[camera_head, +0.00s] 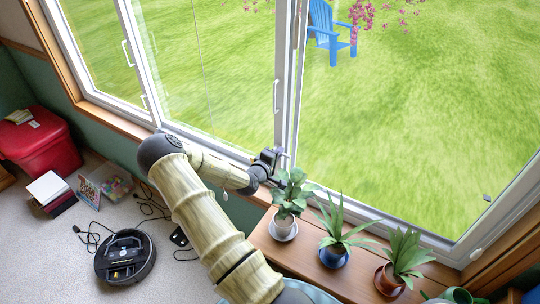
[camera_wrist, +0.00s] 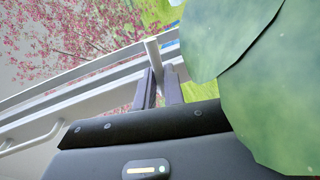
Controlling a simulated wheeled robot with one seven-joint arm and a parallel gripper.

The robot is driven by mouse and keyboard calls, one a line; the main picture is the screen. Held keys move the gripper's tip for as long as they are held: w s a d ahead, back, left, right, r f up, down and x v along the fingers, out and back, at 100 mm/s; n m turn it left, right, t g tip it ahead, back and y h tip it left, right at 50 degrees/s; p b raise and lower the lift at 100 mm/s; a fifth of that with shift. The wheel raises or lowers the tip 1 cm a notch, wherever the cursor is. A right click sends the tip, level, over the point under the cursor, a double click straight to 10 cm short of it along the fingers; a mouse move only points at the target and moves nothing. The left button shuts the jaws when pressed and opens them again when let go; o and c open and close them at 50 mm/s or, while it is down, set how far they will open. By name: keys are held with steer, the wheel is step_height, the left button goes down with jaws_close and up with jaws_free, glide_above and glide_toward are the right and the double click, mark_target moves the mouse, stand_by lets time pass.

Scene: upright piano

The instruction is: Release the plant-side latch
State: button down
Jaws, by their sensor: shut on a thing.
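My gripper (camera_head: 279,158) is at the window frame, just behind the leftmost potted plant (camera_head: 292,190). In the wrist view its two dark fingers (camera_wrist: 159,88) are shut on a slim pale grey piece, which appears to be the plant-side latch (camera_wrist: 152,50). The latch stands up between the fingers, against the white window frame (camera_wrist: 95,85). In the head view the gripper and leaves hide most of the latch. Large green leaves (camera_wrist: 270,90) fill the right of the wrist view, very close to my gripper.
A plant in a blue pot (camera_head: 333,257) and another in a reddish pot (camera_head: 388,281) stand along the wooden sill (camera_head: 290,255). A white window handle (camera_head: 276,97) is above my gripper. A robot vacuum (camera_head: 125,257) and red bin (camera_head: 40,145) are on the floor at left.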

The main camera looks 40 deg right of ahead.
steer(key=shift+w+r+n, duration=0.1)
steer(key=shift+n, duration=0.3)
steer(key=c, duration=1.5)
jaws_free()
steer(key=v, duration=1.7)
steer(key=shift+a+b, duration=0.3)
steer(key=shift+w, duration=0.2)
